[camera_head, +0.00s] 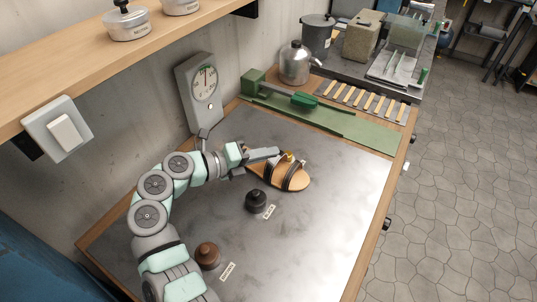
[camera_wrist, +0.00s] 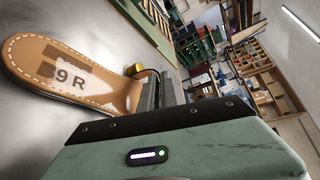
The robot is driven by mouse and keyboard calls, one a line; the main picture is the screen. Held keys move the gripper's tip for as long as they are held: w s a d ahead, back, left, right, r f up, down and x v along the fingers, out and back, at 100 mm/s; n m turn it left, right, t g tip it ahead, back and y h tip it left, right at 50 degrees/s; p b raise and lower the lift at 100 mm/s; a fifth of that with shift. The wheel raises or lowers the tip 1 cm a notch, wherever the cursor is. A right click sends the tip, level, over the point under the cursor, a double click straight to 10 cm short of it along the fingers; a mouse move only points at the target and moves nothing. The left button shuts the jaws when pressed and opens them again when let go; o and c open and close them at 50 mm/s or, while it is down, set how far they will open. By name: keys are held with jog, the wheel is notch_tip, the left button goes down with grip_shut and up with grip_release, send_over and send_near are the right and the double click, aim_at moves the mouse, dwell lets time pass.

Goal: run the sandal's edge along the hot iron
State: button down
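The sandal (camera_head: 293,182) has a tan sole and dark straps. In the head view it is at the middle right of the grey worktop, straps facing up. The wrist view shows its tan, stitched face marked "39 R" (camera_wrist: 68,75). My gripper (camera_head: 277,153) reaches over the sandal's far side. In the wrist view its fingers (camera_wrist: 160,92) are beside the sole near a dark strap and a small brass-coloured part (camera_wrist: 133,69). Whether they grip the sandal is unclear. A green bench device (camera_head: 292,97) stands at the back; I cannot tell if it is the hot iron.
The worktop's right side is clear.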

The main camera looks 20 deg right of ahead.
jog(key=shift+w+a, duration=0.15)
jog(key=shift+w, duration=0.05)
jog(key=shift+w+a+b, duration=0.4)
jog(key=shift+a+b, duration=0.1)
jog(key=shift+b, duration=0.25)
jog(key=shift+d, duration=0.1)
dwell(0.4)
jog(key=shift+w, duration=0.15)
dwell(0.8)
jog(key=shift+w+a+b, duration=0.5)
jog(key=shift+a+b, duration=0.1)
jog(key=shift+b, duration=0.15)
jog(key=shift+w+a+b, duration=0.3)
jog(key=shift+w+b, duration=0.05)
jog(key=shift+b, duration=0.1)
jog(key=shift+w+a+b, duration=0.15)
jog(key=shift+w+b, duration=0.1)
jog(key=shift+b, duration=0.05)
jog(key=shift+f, duration=0.1)
